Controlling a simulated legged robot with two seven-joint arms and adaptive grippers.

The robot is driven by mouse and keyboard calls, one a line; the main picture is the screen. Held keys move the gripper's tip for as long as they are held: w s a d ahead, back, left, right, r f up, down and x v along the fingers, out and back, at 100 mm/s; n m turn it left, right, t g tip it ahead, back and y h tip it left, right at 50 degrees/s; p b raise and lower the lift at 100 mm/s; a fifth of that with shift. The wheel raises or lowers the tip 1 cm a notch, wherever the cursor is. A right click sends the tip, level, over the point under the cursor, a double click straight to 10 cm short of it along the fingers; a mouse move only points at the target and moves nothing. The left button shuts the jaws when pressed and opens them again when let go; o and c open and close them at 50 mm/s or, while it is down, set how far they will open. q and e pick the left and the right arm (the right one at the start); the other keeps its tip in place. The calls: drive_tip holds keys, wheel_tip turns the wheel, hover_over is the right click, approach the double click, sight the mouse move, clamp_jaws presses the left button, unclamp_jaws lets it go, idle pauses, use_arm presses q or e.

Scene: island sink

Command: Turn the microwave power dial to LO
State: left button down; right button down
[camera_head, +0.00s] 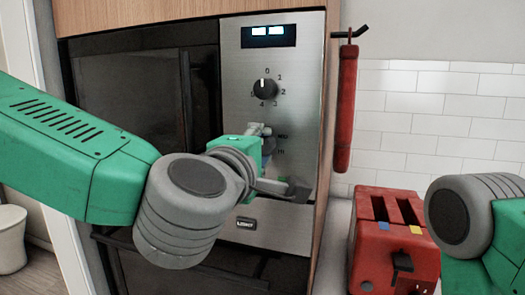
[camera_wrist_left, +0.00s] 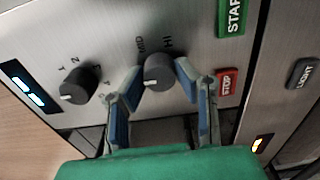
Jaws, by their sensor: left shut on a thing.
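The microwave (camera_head: 228,60) has a steel control panel. Its dark grey power dial (camera_wrist_left: 158,72) sits between the fingers of my left gripper (camera_wrist_left: 160,80), which are shut on its sides. MID and HI labels show beside the dial; LO cannot be made out. The dial's white mark is at the lower left of its face in the wrist view. In the head view my left gripper (camera_head: 267,144) covers much of the dial. The right arm shows at the right edge, but its gripper is out of view.
The numbered timer dial (camera_head: 264,88) and lit display (camera_head: 268,36) are above. Green START (camera_wrist_left: 233,15), red STOP (camera_wrist_left: 227,82) and LIGHT (camera_wrist_left: 303,73) buttons are close by. A red toaster (camera_head: 378,245) stands right; a red hanging item (camera_head: 347,105) is beside the cabinet.

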use_arm(q)
drive_tip(key=shift+f, duration=0.2)
drive_tip(key=c, duration=1.5)
unclamp_jaws()
drive_tip(key=shift+o, duration=1.4)
drive_tip(key=shift+w+a, duration=0.1)
drive_tip(key=shift+a, duration=0.05)
drive_tip(key=v, duration=1.2)
